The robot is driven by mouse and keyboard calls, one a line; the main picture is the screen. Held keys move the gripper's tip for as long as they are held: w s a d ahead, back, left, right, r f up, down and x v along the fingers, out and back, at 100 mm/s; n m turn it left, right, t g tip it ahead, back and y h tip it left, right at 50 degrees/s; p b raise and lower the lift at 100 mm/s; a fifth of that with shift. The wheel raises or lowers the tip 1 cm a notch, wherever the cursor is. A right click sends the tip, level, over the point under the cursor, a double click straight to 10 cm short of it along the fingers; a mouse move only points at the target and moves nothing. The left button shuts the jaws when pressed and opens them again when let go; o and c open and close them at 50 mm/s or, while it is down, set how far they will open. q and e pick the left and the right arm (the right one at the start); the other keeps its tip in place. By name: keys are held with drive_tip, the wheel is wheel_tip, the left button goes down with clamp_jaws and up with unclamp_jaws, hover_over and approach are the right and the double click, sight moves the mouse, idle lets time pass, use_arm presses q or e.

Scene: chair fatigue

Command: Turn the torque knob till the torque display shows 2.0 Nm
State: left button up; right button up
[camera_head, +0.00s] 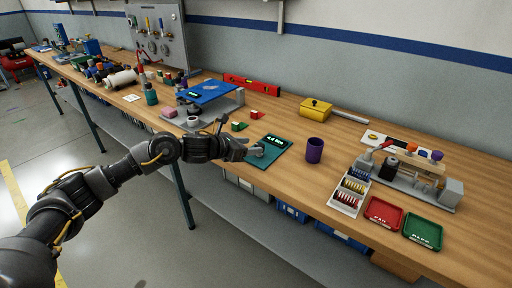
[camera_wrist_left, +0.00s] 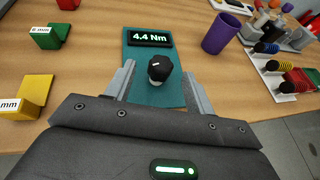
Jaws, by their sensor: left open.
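The torque display (camera_wrist_left: 150,38) reads 4.4 Nm in the left wrist view. It sits at the far end of a teal panel (camera_wrist_left: 136,60), which shows in the head view on the bench (camera_head: 277,149). The black torque knob (camera_wrist_left: 159,68) with a white pointer mark stands on the panel nearer my wrist. My left gripper (camera_wrist_left: 158,84) is open, with one grey finger on each side of the knob. A gap shows between each finger and the knob. In the head view the left gripper (camera_head: 250,150) covers the knob's side of the panel. My right gripper is not in view.
A purple cup (camera_head: 314,150) stands right of the panel. Green and red blocks (camera_head: 254,115) lie behind it. A rack of coloured parts (camera_head: 350,190), a red tray (camera_head: 383,213) and a green tray (camera_head: 422,229) are farther right. A blue-topped stand (camera_head: 208,92) is to the left.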

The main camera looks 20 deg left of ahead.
sight(258, 144)
use_arm(q)
drive_tip(key=b+x, duration=0.1)
drive_tip(key=x, duration=0.3)
drive_tip(key=shift+w+d, duration=0.1)
drive_tip(key=shift+d, duration=0.05)
drive_tip(key=shift+w+d+f, duration=0.15)
drive_tip(key=shift+w+d, duration=0.05)
drive_tip(key=shift+w, duration=0.1)
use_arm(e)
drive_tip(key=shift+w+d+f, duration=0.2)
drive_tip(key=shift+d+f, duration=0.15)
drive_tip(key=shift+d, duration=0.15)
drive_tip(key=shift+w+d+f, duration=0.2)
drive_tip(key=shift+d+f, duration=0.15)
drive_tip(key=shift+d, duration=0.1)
use_arm(q)
drive_tip(key=shift+c, duration=0.8)
drive_tip(key=c, duration=0.7)
drive_tip(key=shift+w+a, duration=0.1)
drive_tip(key=shift+a, duration=0.25)
drive_tip(key=shift+c, duration=0.6)
drive_tip(key=shift+d, duration=0.25)
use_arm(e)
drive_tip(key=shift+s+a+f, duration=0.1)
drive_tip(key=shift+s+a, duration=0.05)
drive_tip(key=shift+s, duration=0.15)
